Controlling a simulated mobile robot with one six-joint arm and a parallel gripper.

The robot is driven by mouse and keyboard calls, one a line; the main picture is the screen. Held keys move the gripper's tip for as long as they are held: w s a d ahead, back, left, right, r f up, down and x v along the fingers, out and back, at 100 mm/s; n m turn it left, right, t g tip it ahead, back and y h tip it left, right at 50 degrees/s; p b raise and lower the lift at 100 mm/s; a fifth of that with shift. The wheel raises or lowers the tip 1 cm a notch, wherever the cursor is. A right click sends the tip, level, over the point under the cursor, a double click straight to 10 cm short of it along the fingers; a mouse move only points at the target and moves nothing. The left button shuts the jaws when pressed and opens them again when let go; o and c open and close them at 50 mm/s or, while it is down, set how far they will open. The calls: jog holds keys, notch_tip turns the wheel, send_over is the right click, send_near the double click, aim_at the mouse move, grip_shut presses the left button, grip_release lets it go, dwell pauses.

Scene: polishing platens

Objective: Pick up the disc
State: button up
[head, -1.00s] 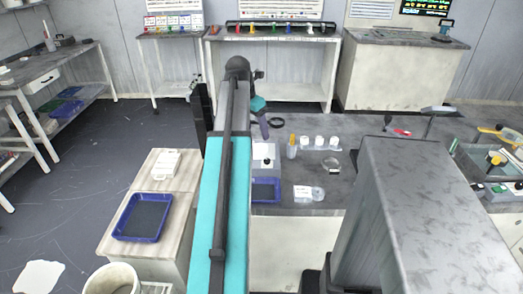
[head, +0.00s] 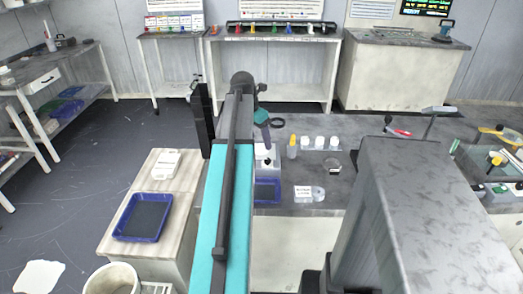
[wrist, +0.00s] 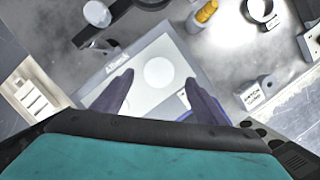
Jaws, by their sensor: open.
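A pale round disc (wrist: 158,72) lies on a light grey plate (wrist: 150,48) in the wrist view. My gripper (wrist: 159,79) is open, with its two dark fingers apart on the left and right of the disc, nothing between them held. The height of the fingertips above the plate is hard to judge. In the head view my gripper (head: 264,131) is over the bench, above a small white unit (head: 262,152). I cannot make out the disc in the head view.
A yellow-capped bottle (head: 292,148) and several white-capped jars stand right of my gripper on the grey bench (head: 340,185). Another blue tray (head: 142,217) sits on the left table.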

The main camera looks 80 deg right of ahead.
aim_at(261, 147)
jog(key=shift+x, duration=1.9)
jog(key=c, duration=1.2)
jog(key=shift+r, duration=0.15)
jog(key=shift+r, duration=1.75)
jog(key=s+a, duration=0.3)
jog(key=a, duration=0.4)
jog(key=s+a+r, duration=0.1)
jog(key=s+a, duration=0.3)
jog(key=a, duration=0.3)
jog(key=shift+a+r, duration=0.1)
jog(key=shift+r, duration=0.05)
